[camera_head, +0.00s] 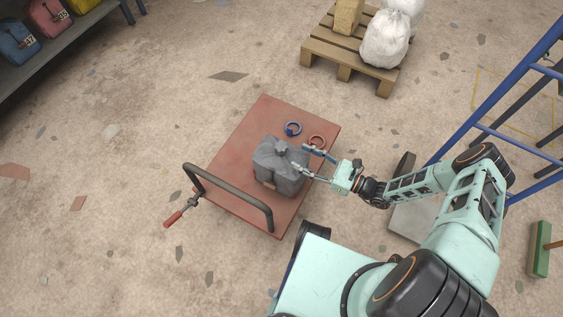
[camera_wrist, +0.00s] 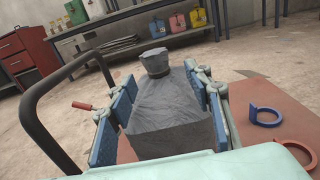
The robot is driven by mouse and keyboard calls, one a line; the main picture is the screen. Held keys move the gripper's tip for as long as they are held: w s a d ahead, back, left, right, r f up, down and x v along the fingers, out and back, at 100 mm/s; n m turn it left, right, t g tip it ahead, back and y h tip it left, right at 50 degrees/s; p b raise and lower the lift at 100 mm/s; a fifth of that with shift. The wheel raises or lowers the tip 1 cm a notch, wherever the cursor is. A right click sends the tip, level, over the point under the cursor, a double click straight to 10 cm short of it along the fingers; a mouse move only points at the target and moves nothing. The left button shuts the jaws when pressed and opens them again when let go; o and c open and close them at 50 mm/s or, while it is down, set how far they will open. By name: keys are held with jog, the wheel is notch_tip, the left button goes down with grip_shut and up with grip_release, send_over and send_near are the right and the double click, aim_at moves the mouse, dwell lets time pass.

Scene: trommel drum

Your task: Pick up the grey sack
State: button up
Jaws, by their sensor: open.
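The grey sack (camera_head: 277,167) stands on a red flat cart (camera_head: 248,133) in the head view. Its tied neck points up. In the wrist view the grey sack (camera_wrist: 168,112) fills the middle, between the two blue-padded fingers of my gripper (camera_wrist: 165,103). In the head view my gripper (camera_head: 304,158) reaches in from the right, with its fingers at the right side of the sack. The jaws are open. Whether either pad touches the sack I cannot tell. The lower part of the sack is hidden in the wrist view.
A blue ring (camera_head: 293,128) and a red ring (camera_head: 317,142) lie on the cart behind my gripper. The cart's dark handle (camera_head: 230,197) rises at its near left edge. A pallet (camera_head: 345,67) with white sacks stands at the back. A blue frame (camera_head: 490,128) stands right.

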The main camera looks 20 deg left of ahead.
aim_at(281, 148)
jog(key=a, duration=0.3)
jog(key=shift+w+a, duration=0.1)
jog(key=shift+a, duration=0.15)
jog(key=a+b, duration=0.1)
jog(key=a, duration=0.4)
jog(key=shift+a+r, duration=0.1)
jog(key=shift+r, duration=0.1)
jog(key=shift+c, duration=0.2)
grip_shut()
jog(key=shift+r, duration=0.1)
